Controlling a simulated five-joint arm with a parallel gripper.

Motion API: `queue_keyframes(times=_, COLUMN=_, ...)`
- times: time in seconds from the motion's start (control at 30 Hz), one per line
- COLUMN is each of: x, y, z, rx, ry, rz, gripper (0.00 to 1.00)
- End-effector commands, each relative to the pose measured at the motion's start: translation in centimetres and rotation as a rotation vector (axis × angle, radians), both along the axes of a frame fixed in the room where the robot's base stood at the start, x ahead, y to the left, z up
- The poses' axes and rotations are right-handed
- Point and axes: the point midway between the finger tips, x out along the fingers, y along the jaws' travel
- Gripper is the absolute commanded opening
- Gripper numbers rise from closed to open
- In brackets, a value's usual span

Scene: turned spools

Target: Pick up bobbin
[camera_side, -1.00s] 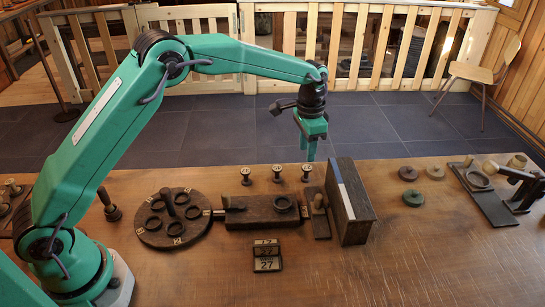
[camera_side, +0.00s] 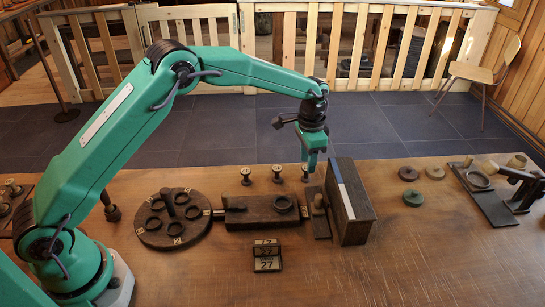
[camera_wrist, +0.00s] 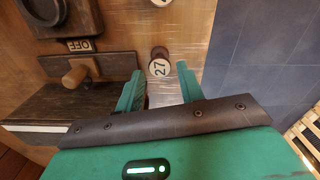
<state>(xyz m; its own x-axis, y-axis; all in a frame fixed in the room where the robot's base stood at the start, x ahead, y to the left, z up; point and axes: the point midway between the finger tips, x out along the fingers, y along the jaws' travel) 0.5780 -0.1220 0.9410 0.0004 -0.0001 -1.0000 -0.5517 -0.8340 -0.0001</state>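Three small spool-shaped bobbins stand upright in a row near the table's far edge: a left one (camera_side: 246,176), a middle one (camera_side: 277,173) and a right one (camera_side: 305,173). My gripper (camera_side: 312,167) hangs pointing down, close above and slightly right of the right bobbin in the side view. In the wrist view my gripper (camera_wrist: 160,86) is open and empty. One bobbin (camera_wrist: 159,66) with a pale top marked 27 shows just ahead of the gap between its fingers. A small number stand (camera_side: 267,264) on the table also reads 27.
A tall dark box (camera_side: 361,218) stands right of my gripper. A board with a wooden peg (camera_side: 319,205) is beside it. A dark block with a ring (camera_side: 250,214) and a round plate (camera_side: 147,236) lie nearer. Several discs (camera_side: 412,197) lie right of the box.

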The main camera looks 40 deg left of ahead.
Motion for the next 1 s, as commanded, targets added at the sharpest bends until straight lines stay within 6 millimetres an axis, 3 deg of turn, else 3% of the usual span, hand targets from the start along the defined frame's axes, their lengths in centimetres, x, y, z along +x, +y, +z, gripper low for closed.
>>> queue_keyframes(times=0.4, x=-0.1, y=0.1, z=-4.3, rx=0.0, ry=0.001, rz=0.0, gripper=0.38)
queue_keyframes(times=1.0, x=-0.1, y=0.1, z=-4.7, rx=0.0, ry=0.0, rz=0.0, gripper=0.36)
